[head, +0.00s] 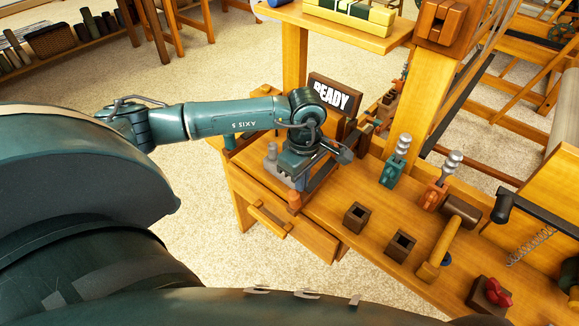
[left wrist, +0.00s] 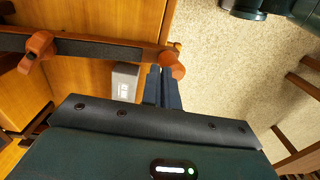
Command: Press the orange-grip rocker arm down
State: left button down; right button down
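The rocker arm is a long bar with a dark top strip; its orange grip (head: 294,200) is at the near end, at the bench's left part. In the left wrist view the orange grip (left wrist: 173,66) is just beyond the fingertips, and the bar (left wrist: 100,48) runs left to an orange pivot piece. My left gripper (head: 300,182) points down above the grip end of the bar. Its two dark fingers (left wrist: 161,72) lie side by side, shut, with nothing seen between them. Whether they touch the grip I cannot tell. My right gripper is not in view.
A grey block (head: 271,160) stands left of the bar. A "READY" sign (head: 333,96) is behind. Right are a teal lever block (head: 393,168), an orange one (head: 437,190), two square dark sockets (head: 401,245) and a mallet-shaped piece (head: 440,245). A drawer (head: 285,228) sits below.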

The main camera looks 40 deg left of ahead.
pick_arm(q)
jog(key=shift+f, duration=0.35)
jog(key=shift+r, duration=0.1)
jog(key=shift+r, duration=0.25)
jog(key=shift+r+p, duration=1.75)
jog(key=shift+r, duration=0.95)
notch_tip(320, 180, up, 5)
jog(key=p, duration=0.3)
